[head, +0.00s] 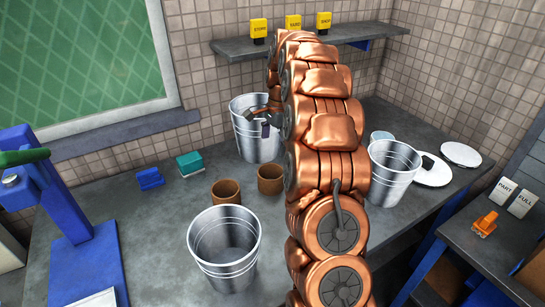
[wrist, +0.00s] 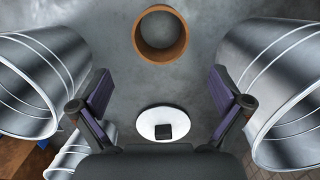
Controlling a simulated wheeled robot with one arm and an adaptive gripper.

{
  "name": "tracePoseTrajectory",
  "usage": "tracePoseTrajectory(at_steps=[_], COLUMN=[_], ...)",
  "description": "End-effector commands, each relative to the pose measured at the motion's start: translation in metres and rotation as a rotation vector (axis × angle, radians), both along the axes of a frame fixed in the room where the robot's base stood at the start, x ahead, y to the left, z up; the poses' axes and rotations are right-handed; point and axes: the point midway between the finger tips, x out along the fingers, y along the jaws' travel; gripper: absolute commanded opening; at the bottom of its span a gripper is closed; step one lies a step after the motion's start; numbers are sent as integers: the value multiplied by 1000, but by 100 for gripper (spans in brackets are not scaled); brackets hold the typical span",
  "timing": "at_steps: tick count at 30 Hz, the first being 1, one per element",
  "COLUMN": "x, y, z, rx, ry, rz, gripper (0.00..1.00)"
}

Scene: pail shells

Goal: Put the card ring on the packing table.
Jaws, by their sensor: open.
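Two brown card rings stand on the grey worktop in the head view, one at the left (head: 226,192) and one at the right (head: 270,179). One card ring (wrist: 160,33) shows in the wrist view, upright and seen from above, beyond my fingertips and centred between them. My gripper (head: 258,122) is open and empty; in the head view it overlaps the back pail, partly hidden by my arm. Its two fingers are wide apart in the wrist view (wrist: 160,92). A grey table (head: 490,245) stands at the lower right; I cannot tell which surface is the packing table.
Metal pails stand at the back (head: 256,140), front (head: 224,248) and right (head: 393,172). Pails flank my gripper at left (wrist: 35,75) and right (wrist: 285,90) in the wrist view. White lids (head: 460,154) lie at right. A blue press (head: 75,235) stands at left.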

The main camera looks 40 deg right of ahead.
Motion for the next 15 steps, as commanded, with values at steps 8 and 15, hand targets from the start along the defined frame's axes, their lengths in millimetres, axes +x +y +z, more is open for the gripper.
tracePoseTrajectory(at_steps=[8, 15], x=[0, -7], y=[-1, 16], z=[11, 17], rx=[0, 1], ry=[-1, -2], rz=[0, 64], gripper=[100, 100])
